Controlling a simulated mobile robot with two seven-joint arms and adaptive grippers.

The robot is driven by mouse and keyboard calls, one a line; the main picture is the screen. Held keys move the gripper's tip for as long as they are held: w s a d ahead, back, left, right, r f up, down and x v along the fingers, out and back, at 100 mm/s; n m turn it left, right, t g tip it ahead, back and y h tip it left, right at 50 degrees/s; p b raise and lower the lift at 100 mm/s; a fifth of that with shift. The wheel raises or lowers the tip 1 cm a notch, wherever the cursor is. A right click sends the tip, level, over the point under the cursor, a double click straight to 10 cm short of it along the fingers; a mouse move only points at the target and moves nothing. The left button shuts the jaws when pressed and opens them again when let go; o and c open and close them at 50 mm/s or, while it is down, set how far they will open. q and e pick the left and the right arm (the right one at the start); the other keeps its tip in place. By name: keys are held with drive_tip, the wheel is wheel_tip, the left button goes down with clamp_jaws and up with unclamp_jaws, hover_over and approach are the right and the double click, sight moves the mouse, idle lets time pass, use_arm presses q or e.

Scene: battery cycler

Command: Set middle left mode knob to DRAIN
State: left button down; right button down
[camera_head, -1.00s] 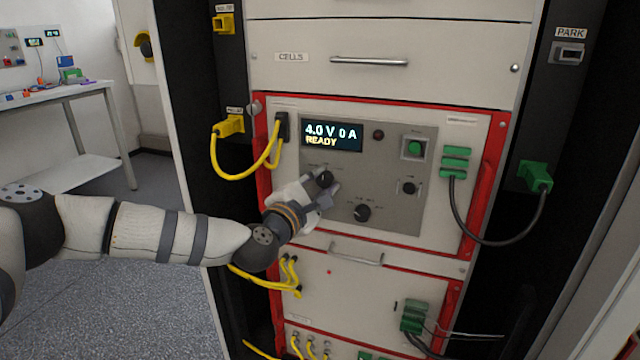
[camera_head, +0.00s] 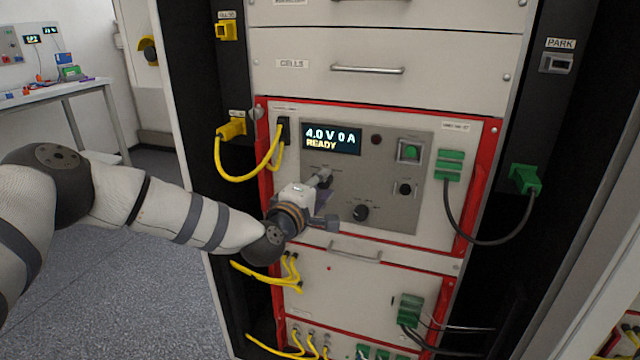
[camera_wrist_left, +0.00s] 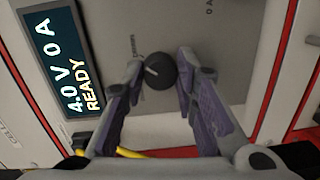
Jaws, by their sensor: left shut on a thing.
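The mode knob (camera_wrist_left: 161,71) is a round black knob with a pale pointer line, on the grey control panel (camera_head: 400,215) of the red-framed middle unit. It sits below the left part of the display (camera_head: 331,138), which reads 4.0 V 0 A READY. My left gripper (camera_head: 325,192) is at this knob. In the left wrist view its two fingers (camera_wrist_left: 160,64) stand on either side of the knob, shut on it. In the head view the gripper covers most of the knob and its labels. My right gripper is not in view.
A second black knob (camera_head: 361,212) lies low and right of the gripper. A green button (camera_head: 410,151) and a small black knob (camera_head: 405,188) are farther right. Yellow cables (camera_head: 262,172) hang at left, a green-plugged cable (camera_head: 525,178) at right. A drawer handle (camera_head: 355,255) lies below.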

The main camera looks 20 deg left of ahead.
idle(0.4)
use_arm(q)
drive_tip(key=c, duration=1.3)
unclamp_jaws()
drive_tip(key=shift+s, duration=0.1)
drive_tip(key=s, duration=0.8)
drive_tip(key=s+a, duration=0.1)
drive_tip(key=s, duration=0.2)
drive_tip(key=shift+s+a+r, duration=0.1)
drive_tip(key=shift+s+r, duration=0.25)
drive_tip(key=shift+s, duration=0.05)
